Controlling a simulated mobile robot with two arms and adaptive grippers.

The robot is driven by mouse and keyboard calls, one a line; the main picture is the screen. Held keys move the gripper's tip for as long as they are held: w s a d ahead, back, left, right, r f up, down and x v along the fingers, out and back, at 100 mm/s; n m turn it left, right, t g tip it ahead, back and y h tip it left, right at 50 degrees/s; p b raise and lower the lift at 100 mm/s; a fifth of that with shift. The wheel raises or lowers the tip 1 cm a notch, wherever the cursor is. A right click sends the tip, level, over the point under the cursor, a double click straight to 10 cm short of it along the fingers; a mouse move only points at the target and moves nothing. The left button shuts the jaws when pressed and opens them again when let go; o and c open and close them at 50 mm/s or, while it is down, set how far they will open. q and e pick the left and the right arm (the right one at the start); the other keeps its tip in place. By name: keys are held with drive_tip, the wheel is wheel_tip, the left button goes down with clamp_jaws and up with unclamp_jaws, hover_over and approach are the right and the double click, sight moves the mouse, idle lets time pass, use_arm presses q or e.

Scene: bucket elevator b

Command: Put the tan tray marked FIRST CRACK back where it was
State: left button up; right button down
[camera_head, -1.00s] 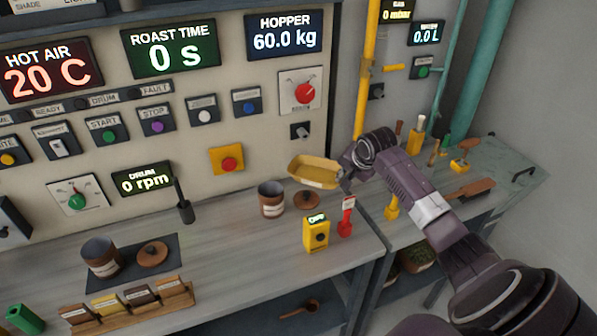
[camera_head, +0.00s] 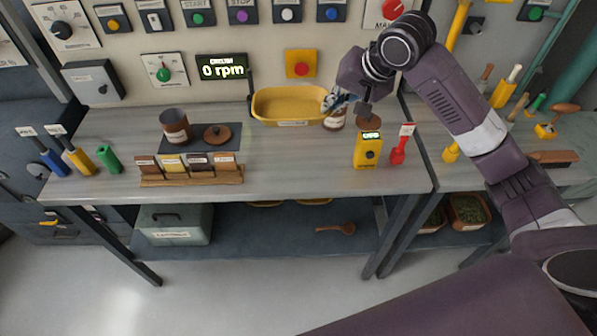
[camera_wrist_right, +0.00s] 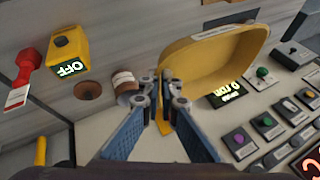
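A yellow-tan tray (camera_head: 290,107) with a pale label on its front side is above the back of the bench, near the panel. The label is too small to read. My right gripper (camera_head: 333,100) is at the tray's right end. In the right wrist view the tray (camera_wrist_right: 215,58) reaches up and right from the fingertips (camera_wrist_right: 166,88), which are closed together on its rim. My left gripper is not in view.
A brown canister (camera_head: 335,120) and a round lid stand under the gripper. A yellow OFF device (camera_head: 368,150) and a red tagged tool (camera_head: 402,145) are in front. Left are a dark mat with a canister (camera_head: 175,126) and a card rack (camera_head: 190,178). Yellow trays (camera_head: 315,201) show partly on the lower shelf.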

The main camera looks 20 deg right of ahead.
wheel_tip(320, 180, down, 15)
drive_tip(key=shift+a+r+p, duration=0.15)
drive_tip(key=shift+r+p, duration=0.05)
drive_tip(key=shift+p, duration=1.05)
drive_tip(key=shift+f, duration=0.7)
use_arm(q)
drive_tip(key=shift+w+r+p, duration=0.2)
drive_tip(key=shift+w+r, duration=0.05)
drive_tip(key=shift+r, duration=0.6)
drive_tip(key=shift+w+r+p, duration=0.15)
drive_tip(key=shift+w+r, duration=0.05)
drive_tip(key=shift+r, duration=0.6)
use_arm(e)
drive_tip(key=shift+f, duration=2)
drive_tip(key=shift+f, duration=0.1)
drive_tip(key=c, duration=2.2)
unclamp_jaws()
drive_tip(key=shift+o, duration=0.2)
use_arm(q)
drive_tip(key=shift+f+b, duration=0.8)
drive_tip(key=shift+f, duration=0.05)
use_arm(e)
drive_tip(key=v, duration=1.2)
drive_tip(key=shift+a, duration=0.1)
